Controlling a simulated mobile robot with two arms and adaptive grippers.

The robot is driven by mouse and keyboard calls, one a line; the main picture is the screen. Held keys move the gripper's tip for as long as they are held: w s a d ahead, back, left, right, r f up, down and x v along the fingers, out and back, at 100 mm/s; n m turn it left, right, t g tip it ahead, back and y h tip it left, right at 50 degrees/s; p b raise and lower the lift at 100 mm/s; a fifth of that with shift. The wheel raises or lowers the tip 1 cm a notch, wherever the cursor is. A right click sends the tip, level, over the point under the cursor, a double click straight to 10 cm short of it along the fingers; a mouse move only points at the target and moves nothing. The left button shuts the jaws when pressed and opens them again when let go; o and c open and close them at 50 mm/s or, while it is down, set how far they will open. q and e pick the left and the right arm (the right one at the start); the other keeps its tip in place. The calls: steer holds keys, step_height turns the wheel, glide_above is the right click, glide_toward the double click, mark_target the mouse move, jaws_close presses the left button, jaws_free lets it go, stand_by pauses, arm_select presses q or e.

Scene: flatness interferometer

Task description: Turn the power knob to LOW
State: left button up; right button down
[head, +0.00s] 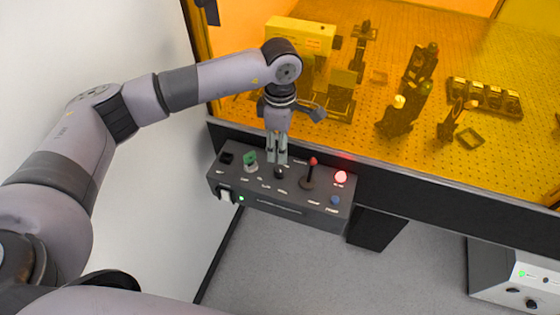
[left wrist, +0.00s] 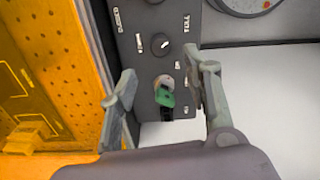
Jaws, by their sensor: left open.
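A dark control panel (head: 262,204) hangs at the front edge of the yellow enclosure. A round black knob (head: 279,173), which seems to be the power knob, stands on it between a green key switch (head: 250,160) and a red-tipped lever (head: 312,170). In the left wrist view the knob (left wrist: 161,44) shows a pale pointer mark; its small labels are not legible enough to tell the setting. My left gripper (head: 277,154) points down just above the knob in the head view. In the left wrist view its fingers (left wrist: 165,78) are apart, with nothing held. My right gripper is not in view.
The panel also has a lit red lamp (head: 341,177), a blue button (head: 335,200) and a white rocker switch (head: 226,195). Optics stand on the perforated table (head: 385,50) inside the enclosure. A grey box (head: 505,275) stands at lower right. The floor before the panel is clear.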

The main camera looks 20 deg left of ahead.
mark_target(280, 168)
arm_select(q)
step_height(280, 168, down, 9)
steer(key=shift+s+r+p, duration=0.1)
steer(key=shift+p, duration=0.9)
steer(key=shift+c, duration=0.5)
jaws_close()
